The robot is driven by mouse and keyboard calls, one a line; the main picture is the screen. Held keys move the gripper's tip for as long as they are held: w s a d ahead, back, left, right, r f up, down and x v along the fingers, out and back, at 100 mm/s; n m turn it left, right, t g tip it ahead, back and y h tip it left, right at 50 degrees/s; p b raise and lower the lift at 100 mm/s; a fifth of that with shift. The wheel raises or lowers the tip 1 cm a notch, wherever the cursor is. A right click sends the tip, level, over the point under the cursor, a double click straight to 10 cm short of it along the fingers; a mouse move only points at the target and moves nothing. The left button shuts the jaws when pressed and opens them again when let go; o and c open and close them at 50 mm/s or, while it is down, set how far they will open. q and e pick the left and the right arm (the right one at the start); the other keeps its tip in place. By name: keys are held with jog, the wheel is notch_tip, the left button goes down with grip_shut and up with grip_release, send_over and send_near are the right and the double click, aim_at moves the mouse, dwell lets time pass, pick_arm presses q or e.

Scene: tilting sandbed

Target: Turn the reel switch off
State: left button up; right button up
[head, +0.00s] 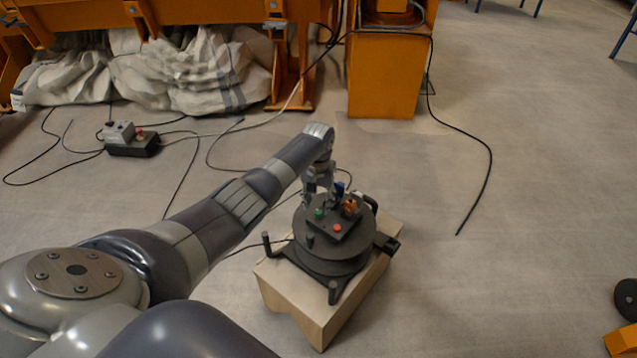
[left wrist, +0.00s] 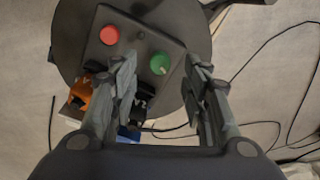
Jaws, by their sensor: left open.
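The dark cable reel (head: 328,248) stands on a wooden block. Its top panel carries a red button (head: 337,228) and a green button (head: 319,213), with orange and blue parts at its far side. My left gripper (head: 318,192) is over the far part of the panel, its fingers pointing down. In the left wrist view, the open fingers (left wrist: 160,62) straddle the green button (left wrist: 160,63) in the picture, and nothing is between them but the panel below. Contact with the panel cannot be told. My right gripper is out of view.
The wooden block (head: 325,310) supports the reel. A small grey-and-black control box (head: 132,140) lies on the floor at left, with loose cables around it. Orange frames and a covered heap (head: 190,75) stand behind. The floor right of the reel is mostly clear.

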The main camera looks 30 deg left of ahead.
aim_at(319, 211)
pick_arm(q)
notch_tip(319, 211, up, 8)
jog(key=shift+r, duration=0.25)
dwell(0.5)
